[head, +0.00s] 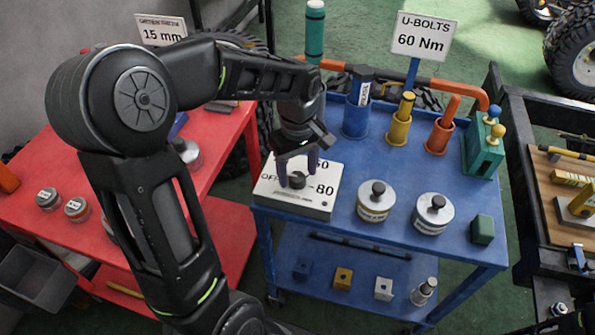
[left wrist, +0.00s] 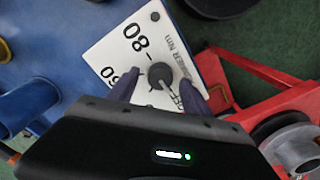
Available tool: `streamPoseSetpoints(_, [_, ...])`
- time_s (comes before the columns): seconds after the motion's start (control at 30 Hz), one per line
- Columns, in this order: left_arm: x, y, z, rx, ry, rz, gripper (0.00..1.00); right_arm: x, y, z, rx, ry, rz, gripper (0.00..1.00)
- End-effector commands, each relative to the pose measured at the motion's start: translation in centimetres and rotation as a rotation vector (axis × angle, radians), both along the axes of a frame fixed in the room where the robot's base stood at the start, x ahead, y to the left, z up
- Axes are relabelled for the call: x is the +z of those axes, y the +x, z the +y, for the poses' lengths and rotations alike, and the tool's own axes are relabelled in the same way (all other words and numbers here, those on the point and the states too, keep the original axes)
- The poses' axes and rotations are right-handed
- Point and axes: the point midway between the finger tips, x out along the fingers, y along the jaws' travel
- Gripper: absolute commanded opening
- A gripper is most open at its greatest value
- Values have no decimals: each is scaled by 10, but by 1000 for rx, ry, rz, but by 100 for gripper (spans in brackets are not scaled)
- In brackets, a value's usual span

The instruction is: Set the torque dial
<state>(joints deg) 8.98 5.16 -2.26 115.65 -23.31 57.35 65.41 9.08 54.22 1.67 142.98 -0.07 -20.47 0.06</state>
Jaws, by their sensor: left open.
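The torque dial is a dark round knob (head: 297,180) on a white box (head: 316,205) at the blue cart's left end. Its face carries OFF, 80 and a partly covered number ending in 0. The knob also shows in the left wrist view (left wrist: 160,75), on the white face (left wrist: 113,47). I cannot tell clearly where its pointer stands. My left gripper (head: 297,163) is open, its purple fingers pointing down on either side of the knob. In the left wrist view the fingers (left wrist: 159,94) flank the knob with visible gaps. My right gripper is not in view.
A sign (head: 425,36) reads U-BOLTS 60 Nm; another (head: 162,31) reads 15 mm. Blue (head: 356,118), yellow (head: 399,129) and orange (head: 438,137) holders stand behind the box. Two knobbed weights (head: 376,203) (head: 433,214) stand to its right. A red table (head: 35,165) is at left.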

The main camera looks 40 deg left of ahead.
Motion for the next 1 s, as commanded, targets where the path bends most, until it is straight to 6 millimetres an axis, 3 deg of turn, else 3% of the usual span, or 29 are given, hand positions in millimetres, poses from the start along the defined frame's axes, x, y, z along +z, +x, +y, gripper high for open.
streamPoseSetpoints(0.37, [-7,0,0,0,-1,0,57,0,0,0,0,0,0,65])
streamPoseSetpoints(1.0, [-7,0,0,0,-1,0,5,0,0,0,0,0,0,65])
